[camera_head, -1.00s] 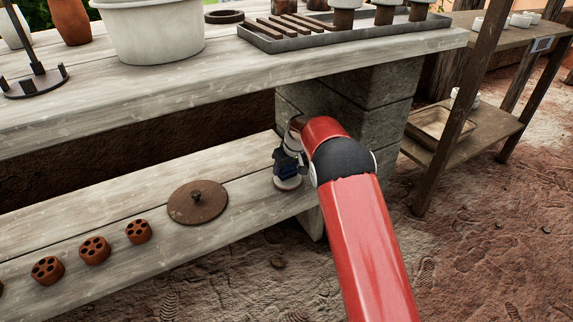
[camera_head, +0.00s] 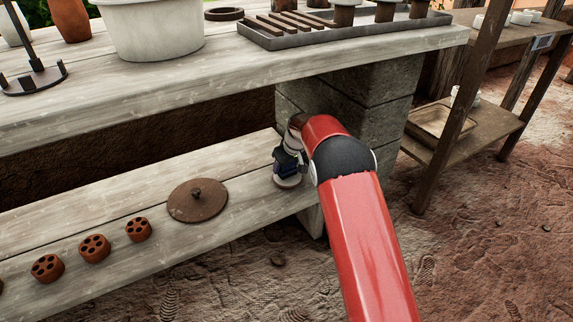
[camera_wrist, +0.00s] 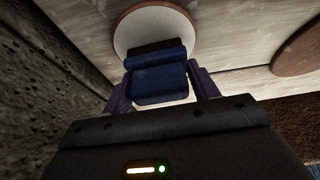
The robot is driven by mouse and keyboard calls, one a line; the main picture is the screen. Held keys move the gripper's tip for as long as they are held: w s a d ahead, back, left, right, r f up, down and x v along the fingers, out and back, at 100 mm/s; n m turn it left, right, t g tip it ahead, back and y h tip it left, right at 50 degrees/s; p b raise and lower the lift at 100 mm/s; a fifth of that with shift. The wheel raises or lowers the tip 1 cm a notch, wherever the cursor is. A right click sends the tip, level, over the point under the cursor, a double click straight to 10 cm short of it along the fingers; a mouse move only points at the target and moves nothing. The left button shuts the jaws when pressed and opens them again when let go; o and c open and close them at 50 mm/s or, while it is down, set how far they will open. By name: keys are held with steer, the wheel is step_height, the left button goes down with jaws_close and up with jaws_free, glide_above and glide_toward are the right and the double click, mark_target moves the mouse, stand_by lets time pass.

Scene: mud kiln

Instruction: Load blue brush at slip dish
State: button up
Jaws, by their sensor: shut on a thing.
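The blue brush shows in the wrist view as a blue block (camera_wrist: 160,82) with a dark band at its far end. My gripper (camera_wrist: 160,88) is shut on it, with one purple finger at each side. Beyond the brush lies a round pale dish (camera_wrist: 126,38), which looks like the slip dish; the brush covers its middle. In the head view my gripper (camera_head: 287,164) is low over this dish (camera_head: 287,183) at the right end of the lower shelf. The brush's tip is hidden, so I cannot tell whether it touches the dish.
A brown round lid with a knob (camera_head: 197,203) lies left of the dish. Several red perforated pieces (camera_head: 95,248) sit farther left. A grey block pillar (camera_head: 375,100) stands close behind my gripper, and the upper bench (camera_head: 230,80) overhangs the shelf.

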steer(key=shift+f, duration=0.4)
stand_by(1.0)
steer(key=shift+r, duration=0.1)
steer(key=shift+r+p, duration=2.05)
steer(key=shift+r, duration=1.4)
